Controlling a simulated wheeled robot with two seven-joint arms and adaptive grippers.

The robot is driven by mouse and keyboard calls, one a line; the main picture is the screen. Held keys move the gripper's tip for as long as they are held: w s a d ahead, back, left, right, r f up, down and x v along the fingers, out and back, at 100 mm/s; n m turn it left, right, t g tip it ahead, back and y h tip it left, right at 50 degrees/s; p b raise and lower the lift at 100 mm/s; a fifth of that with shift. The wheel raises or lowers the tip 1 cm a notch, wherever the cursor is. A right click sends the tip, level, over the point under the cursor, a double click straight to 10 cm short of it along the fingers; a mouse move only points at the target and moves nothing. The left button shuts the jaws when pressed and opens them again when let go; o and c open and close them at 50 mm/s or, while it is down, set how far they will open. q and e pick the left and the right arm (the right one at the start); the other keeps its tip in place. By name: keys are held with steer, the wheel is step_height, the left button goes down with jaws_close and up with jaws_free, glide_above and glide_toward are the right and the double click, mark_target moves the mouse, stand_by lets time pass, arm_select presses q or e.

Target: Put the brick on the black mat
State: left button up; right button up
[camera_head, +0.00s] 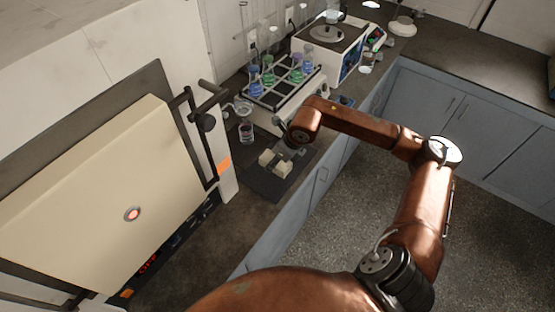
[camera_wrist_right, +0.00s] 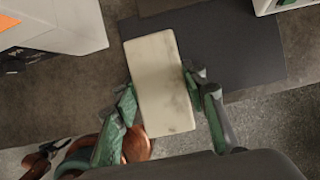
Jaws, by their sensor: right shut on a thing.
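The brick (camera_wrist_right: 160,80) is a pale cream block between the two green fingers of my right gripper (camera_wrist_right: 165,98), which is shut on it. In the head view the brick (camera_head: 266,158) shows partly, crossed by the dark gripper (camera_head: 280,155). The black mat (camera_head: 263,187) lies on the counter there, with the brick in front of part of it. In the right wrist view the mat (camera_wrist_right: 245,50) lies behind the brick and to its right. I cannot tell whether brick and mat touch. My left gripper is not in view.
A large cream oven-like machine (camera_head: 110,180) stands left of the mat. A rack of flasks (camera_head: 285,85) and a beaker (camera_head: 246,130) stand behind it, and a balance-like device (camera_head: 330,45) is farther back. Bare counter (camera_head: 215,240) lies in front of the mat.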

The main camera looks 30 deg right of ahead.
steer(key=w+d+f, duration=0.4)
steer(key=f, duration=0.1)
steer(key=w+d+f, duration=0.2)
steer(key=w, duration=0.1)
steer(key=shift+f+b, duration=0.25)
steer(key=shift+b, duration=0.1)
steer(key=shift+w+d+f, duration=0.15)
steer(key=shift+w+f, duration=0.15)
steer(key=shift+f, duration=1.5)
steer(key=o, duration=1.4)
steer(key=shift+s+f, duration=0.1)
steer(key=shift+f, duration=0.05)
steer(key=shift+o, duration=0.2)
steer(key=v, duration=1.2)
steer(key=shift+p, duration=0.35)
